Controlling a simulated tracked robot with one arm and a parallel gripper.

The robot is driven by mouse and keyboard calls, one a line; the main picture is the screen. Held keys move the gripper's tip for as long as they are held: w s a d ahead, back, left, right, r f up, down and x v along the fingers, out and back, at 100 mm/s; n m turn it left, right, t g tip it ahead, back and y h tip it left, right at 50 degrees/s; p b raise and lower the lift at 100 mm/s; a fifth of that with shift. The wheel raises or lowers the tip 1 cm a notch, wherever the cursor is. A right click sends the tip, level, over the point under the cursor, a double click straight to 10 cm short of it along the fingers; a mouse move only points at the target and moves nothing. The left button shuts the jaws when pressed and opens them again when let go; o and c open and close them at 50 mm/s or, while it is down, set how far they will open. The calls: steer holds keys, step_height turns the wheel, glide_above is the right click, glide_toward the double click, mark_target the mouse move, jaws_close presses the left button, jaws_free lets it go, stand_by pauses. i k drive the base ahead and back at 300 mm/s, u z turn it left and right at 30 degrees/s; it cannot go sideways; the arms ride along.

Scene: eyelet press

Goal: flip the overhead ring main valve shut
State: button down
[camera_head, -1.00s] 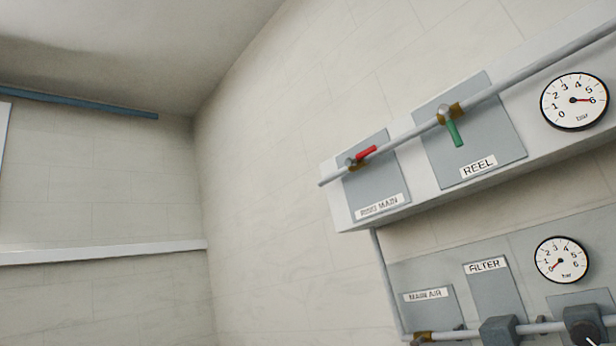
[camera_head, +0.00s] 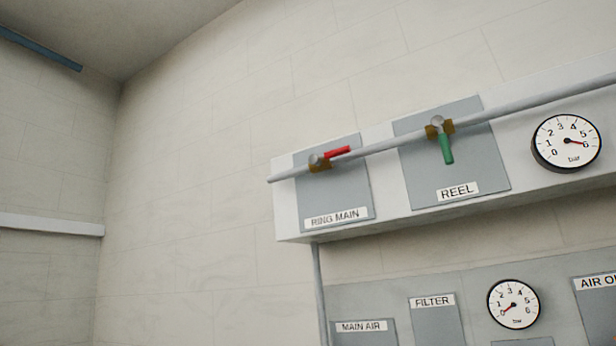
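The ring main valve has a red lever (camera_head: 337,152) on a brass body (camera_head: 319,164) at the left end of the overhead pipe. The lever lies nearly along the pipe, pointing right. Its grey plate carries a RING MAIN label (camera_head: 335,218). To its right, the REEL valve has a green lever (camera_head: 445,147) that hangs down across the pipe. My gripper is not in view, so I cannot see whether it is open or shut.
The overhead pipe (camera_head: 520,103) runs along a white ledge. A gauge (camera_head: 566,142) at right reads about 6 bar. Below are MAIN AIR (camera_head: 362,327) and FILTER (camera_head: 432,301) plates and a gauge (camera_head: 513,304) near 0.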

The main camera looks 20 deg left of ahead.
mark_target(313, 159)
steer(key=u, duration=0.1)
steer(key=i, duration=1)
steer(key=z, duration=0.1)
